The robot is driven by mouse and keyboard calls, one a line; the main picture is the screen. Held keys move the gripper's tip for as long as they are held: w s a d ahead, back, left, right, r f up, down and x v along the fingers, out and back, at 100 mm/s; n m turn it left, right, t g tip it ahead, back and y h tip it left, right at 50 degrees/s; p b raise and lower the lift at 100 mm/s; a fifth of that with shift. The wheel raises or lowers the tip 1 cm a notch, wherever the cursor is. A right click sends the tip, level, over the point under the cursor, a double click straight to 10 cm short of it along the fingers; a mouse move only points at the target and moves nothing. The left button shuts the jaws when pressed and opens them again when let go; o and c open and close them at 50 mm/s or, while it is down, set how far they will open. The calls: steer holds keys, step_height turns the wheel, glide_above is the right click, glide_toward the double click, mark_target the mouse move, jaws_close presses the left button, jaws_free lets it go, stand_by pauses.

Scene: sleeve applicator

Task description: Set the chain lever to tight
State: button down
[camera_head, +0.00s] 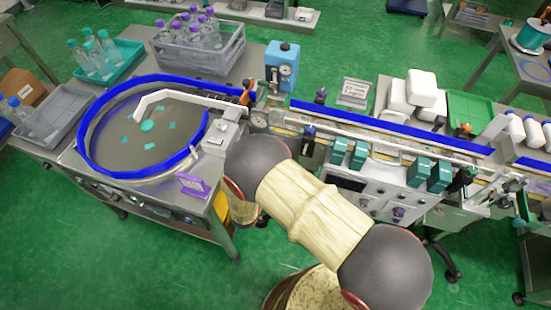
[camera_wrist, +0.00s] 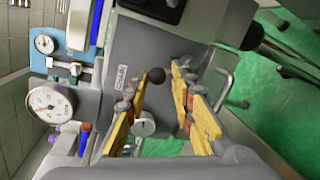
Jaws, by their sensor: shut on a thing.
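A small label beside the lever is too small to read, so I cannot tell which setting the lever is at. In the head view my arm covers this spot, and neither the lever nor my gripper can be made out.
A round white dial gauge (camera_wrist: 50,107) and a blue unit with a gauge (camera_wrist: 47,45) are left of my gripper in the wrist view. A pale round knob (camera_wrist: 145,123) lies between the fingers' lower parts. A blue-rimmed turntable (camera_head: 145,175) is left in the head view.

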steer(key=shift+s+d+r+m+y+b, duration=0.15)
steer(key=shift+d+m+y+b, duration=0.25)
steer(key=shift+m+b, duration=0.4)
steer(key=shift+s+d+r+m+y+b, duration=0.2)
steer(key=shift+d+m+b, duration=0.35)
steer(key=shift+m, duration=0.45)
steer(key=shift+s+d+r+m+y+b, duration=0.1)
steer(key=shift+d+m+y+b, duration=0.25)
steer(key=shift+m+b, duration=0.45)
steer(key=shift+d, duration=0.1)
steer(key=c, duration=1.6)
jaws_free()
steer(key=shift+o, duration=0.5)
